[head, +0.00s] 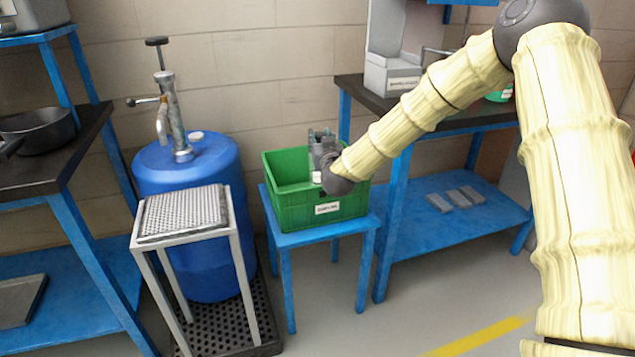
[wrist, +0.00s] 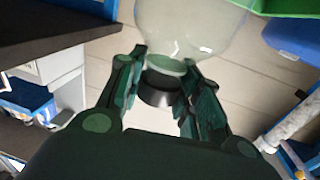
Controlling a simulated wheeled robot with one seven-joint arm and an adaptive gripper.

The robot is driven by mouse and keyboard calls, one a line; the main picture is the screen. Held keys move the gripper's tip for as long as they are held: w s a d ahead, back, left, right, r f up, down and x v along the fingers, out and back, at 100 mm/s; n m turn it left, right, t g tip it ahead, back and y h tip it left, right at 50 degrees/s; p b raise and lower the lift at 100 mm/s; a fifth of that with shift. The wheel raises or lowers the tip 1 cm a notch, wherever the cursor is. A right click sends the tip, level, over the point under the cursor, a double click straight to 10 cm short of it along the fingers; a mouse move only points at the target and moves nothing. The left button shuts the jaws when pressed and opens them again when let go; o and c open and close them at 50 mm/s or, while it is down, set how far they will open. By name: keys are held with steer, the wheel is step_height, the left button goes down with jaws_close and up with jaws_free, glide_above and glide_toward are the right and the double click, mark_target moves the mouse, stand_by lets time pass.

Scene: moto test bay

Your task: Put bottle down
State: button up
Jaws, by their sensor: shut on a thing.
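My gripper (head: 323,148) is at the green crate (head: 318,209), above its right half. In the wrist view its fingers (wrist: 166,66) are shut on the neck of a pale see-through bottle (wrist: 196,24). The bottle's dark cap (wrist: 156,97) shows between the fingers, and its wide body runs out of the top of the picture. The crate's green edge also shows in the wrist view (wrist: 285,7), close to the bottle. In the head view I cannot make out the bottle. Whether it touches the crate floor is hidden.
The crate stands on a small blue table (head: 326,236). Left of it are a blue barrel (head: 205,265) with a pump (head: 174,115) and a grated stand (head: 182,212). A dark-topped workbench (head: 430,122) stands close on the right. The crate's left half looks free.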

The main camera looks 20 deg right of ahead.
steer(key=shift+f+b, duration=0.9)
steer(key=shift+f, duration=3.4)
steer(key=shift+f, duration=0.15)
steer(key=o, duration=1.1)
